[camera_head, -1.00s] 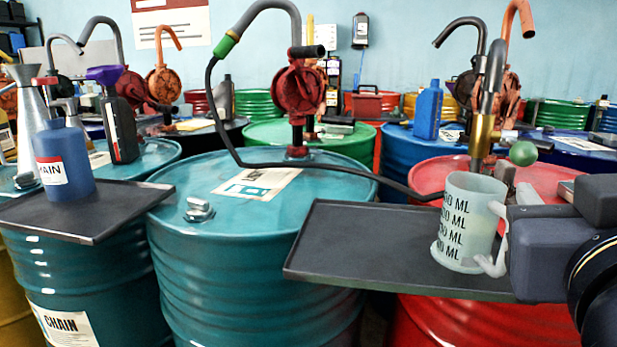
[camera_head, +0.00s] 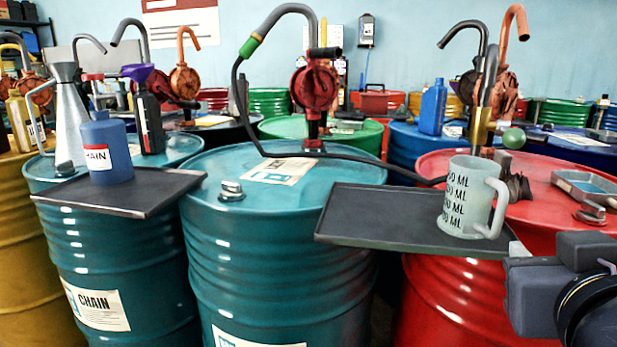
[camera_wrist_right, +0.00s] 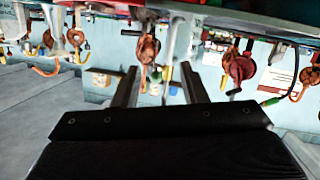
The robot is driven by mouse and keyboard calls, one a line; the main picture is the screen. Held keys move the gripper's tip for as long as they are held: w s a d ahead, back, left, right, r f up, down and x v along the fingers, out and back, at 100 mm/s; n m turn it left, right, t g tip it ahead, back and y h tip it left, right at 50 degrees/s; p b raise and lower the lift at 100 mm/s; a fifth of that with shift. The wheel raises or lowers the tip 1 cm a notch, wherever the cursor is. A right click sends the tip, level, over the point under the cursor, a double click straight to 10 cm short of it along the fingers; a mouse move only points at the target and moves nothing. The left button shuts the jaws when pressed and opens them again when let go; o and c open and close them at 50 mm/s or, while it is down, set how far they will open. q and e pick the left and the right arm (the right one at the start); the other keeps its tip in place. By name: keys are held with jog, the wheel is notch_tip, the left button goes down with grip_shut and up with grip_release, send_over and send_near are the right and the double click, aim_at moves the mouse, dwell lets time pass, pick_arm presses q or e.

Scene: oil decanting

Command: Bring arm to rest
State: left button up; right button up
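A translucent measuring jug (camera_head: 464,205) with black ML marks stands upright on the dark tray (camera_head: 375,215) in front of the red drum, its handle facing right. My right gripper (camera_head: 517,250) shows at the lower right of the head view, below and to the right of the jug and apart from it. In the right wrist view my right gripper (camera_wrist_right: 160,88) has its two fingers spread with nothing held between them. My left gripper is in neither view.
A red drum (camera_head: 450,300) and a teal drum (camera_head: 275,260) stand close ahead. A second tray (camera_head: 140,190) holds a blue bottle (camera_head: 106,148) at left. A hand pump (camera_head: 315,88) with a black hose stands on the teal drum. A metal tray (camera_head: 585,185) lies on the red drum.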

notch_tip(320, 180, down, 17)
jog(key=d+g+y, duration=0.2)
jog(key=g+y, duration=0.2)
jog(key=g, duration=0.1)
jog(key=s+a+f+g+y, duration=0.2)
jog(key=s+a+f+y, duration=0.1)
jog(key=f, duration=0.5)
jog(key=s+a+f+g+y, duration=0.1)
jog(key=s+a+f+y, duration=0.15)
jog(key=f, duration=0.45)
notch_tip(320, 180, up, 32)
jog(key=p, duration=3.2)
jog(key=shift+w+a+n+g+y, duration=0.15)
jog(key=shift+a+n+g+y, duration=0.05)
jog(key=shift+n+g+y, duration=0.15)
jog(key=shift+r, duration=0.1)
jog(key=shift+w+r+p, duration=0.1)
jog(key=shift+p, duration=0.2)
jog(key=shift+c, duration=0.3)
